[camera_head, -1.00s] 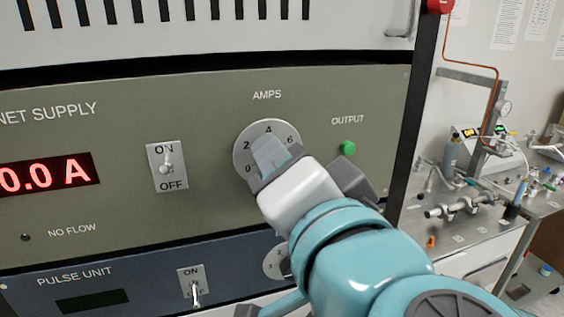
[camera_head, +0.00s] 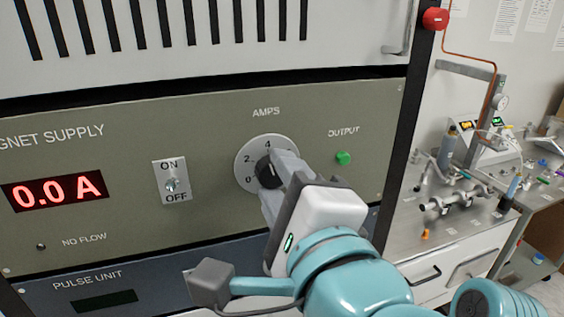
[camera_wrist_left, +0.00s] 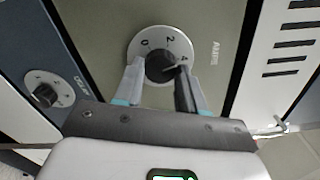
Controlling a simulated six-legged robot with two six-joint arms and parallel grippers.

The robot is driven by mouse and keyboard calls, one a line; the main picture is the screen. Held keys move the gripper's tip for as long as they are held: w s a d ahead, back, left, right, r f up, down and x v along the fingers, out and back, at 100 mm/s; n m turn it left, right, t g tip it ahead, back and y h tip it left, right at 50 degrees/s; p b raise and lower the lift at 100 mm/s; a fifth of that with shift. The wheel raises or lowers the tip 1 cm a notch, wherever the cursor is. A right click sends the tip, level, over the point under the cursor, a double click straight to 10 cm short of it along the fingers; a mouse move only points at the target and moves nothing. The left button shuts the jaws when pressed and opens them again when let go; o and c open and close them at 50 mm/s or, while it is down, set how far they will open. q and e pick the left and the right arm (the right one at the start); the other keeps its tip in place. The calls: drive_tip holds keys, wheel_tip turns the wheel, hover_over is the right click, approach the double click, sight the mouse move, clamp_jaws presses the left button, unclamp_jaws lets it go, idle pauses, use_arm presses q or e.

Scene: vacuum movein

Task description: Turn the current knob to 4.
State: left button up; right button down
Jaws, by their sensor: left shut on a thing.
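The AMPS current knob (camera_head: 266,170) is black on a round pale dial (camera_head: 249,150) on the magnet supply panel. My left gripper (camera_head: 275,178) is at the knob, fingers on either side of it and shut on it. The left wrist view shows the knob (camera_wrist_left: 160,67) between the fingers, with dial marks 0, 2 and 4 visible. A pale line on the knob points to the right, close to the 4; a finger partly covers that area. The red display (camera_head: 55,191) reads 0.0 A. My right gripper is not in view.
An ON/OFF switch (camera_head: 170,183) is left of the dial, and a green OUTPUT button (camera_head: 343,158) is right of it. A red button (camera_head: 436,19) is above on the black post. A pulse unit panel (camera_wrist_left: 60,88) with another knob (camera_wrist_left: 46,94) lies below.

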use_arm(q)
drive_tip(key=shift+a+r+m+p, duration=0.15)
drive_tip(key=shift+m+p, duration=0.55)
drive_tip(key=shift+m, duration=0.6)
drive_tip(key=o, duration=0.8)
drive_tip(key=shift+c, duration=0.2)
drive_tip(key=o, duration=0.3)
drive_tip(key=shift+w, duration=0.2)
drive_tip(key=shift+s+m, duration=0.2)
drive_tip(key=shift+m, duration=0.1)
drive_tip(key=shift+f, duration=0.2)
